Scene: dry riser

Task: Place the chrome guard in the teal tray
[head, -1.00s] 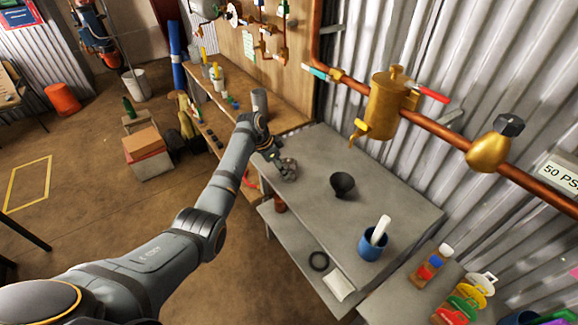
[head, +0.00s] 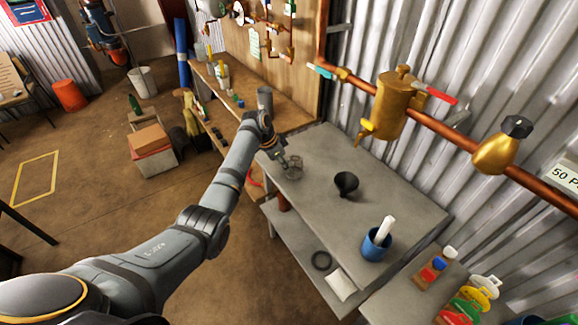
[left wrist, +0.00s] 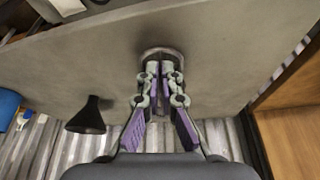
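The chrome guard (head: 294,166), a small grey ring-like piece, is at the left end of the grey bench top (head: 318,208) in the head view. In the left wrist view its curved rim (left wrist: 162,50) shows just beyond my fingertips. My left gripper (head: 281,157) reaches down to it from the left. Its fingers (left wrist: 160,72) are close together at the guard and look shut on it; they hide its near side. I cannot tell whether the guard touches the bench. I cannot make out a teal tray. My right gripper is not in view.
A black funnel (head: 345,182) and a blue cup with a white roll (head: 376,245) stand on the bench. A brass vessel (head: 393,105) and copper pipe run above it along the corrugated wall. A wooden workbench (head: 290,116) adjoins at the back left.

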